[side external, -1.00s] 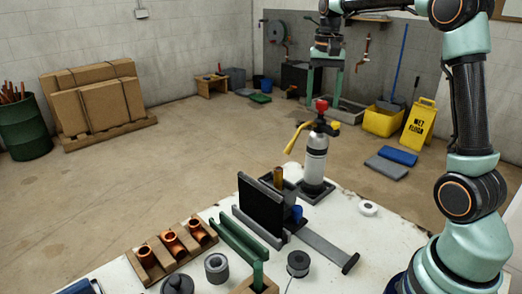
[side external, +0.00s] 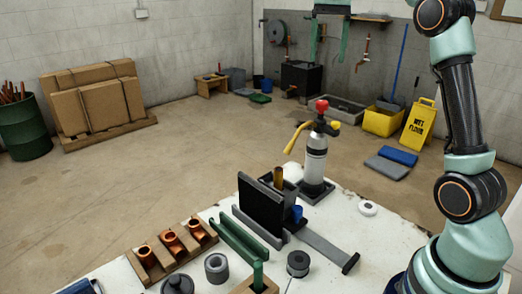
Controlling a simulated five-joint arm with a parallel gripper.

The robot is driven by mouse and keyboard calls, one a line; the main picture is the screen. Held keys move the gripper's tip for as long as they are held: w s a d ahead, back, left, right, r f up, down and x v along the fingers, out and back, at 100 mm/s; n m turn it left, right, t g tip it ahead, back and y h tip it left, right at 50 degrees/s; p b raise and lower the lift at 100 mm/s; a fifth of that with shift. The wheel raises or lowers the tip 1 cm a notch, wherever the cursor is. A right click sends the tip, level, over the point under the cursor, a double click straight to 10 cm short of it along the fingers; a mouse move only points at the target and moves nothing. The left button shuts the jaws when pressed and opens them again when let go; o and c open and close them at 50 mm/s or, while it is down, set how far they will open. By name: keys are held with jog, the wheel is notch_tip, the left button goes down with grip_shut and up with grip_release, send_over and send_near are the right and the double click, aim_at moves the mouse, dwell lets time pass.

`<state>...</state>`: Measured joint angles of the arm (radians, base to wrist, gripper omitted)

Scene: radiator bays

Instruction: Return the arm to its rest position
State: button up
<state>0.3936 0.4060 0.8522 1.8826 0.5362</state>
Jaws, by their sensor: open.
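My gripper (side external: 327,52) hangs at the top centre of the side view, its pale green fingers pointing down. The fingers stand apart with nothing between them. It is well above the bench and clear of everything on it. The top edge of the picture cuts off part of the wrist and the link behind it. My arm (side external: 461,110) rises from the lower right, with its elbow near the top edge.
The white workbench (side external: 335,208) holds a gas torch (side external: 316,160), a black plate in a clamp (side external: 262,206), a green rail (side external: 238,239), a wooden rack of copper fittings (side external: 155,268) and a solder spool (side external: 298,263). The air above the bench is free.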

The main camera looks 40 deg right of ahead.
jog(key=shift+r, duration=0.1)
dwell(0.3)
jog(key=s+a+f+n+t, duration=0.5)
jog(key=s+a+f+n, duration=0.5)
jog(key=a, duration=0.7)
notch_tip(320, 180, down, 5)
jog(key=shift+s+r+n+t, duration=0.2)
jog(key=shift+s+n+t, duration=0.1)
jog(key=shift+s, duration=0.95)
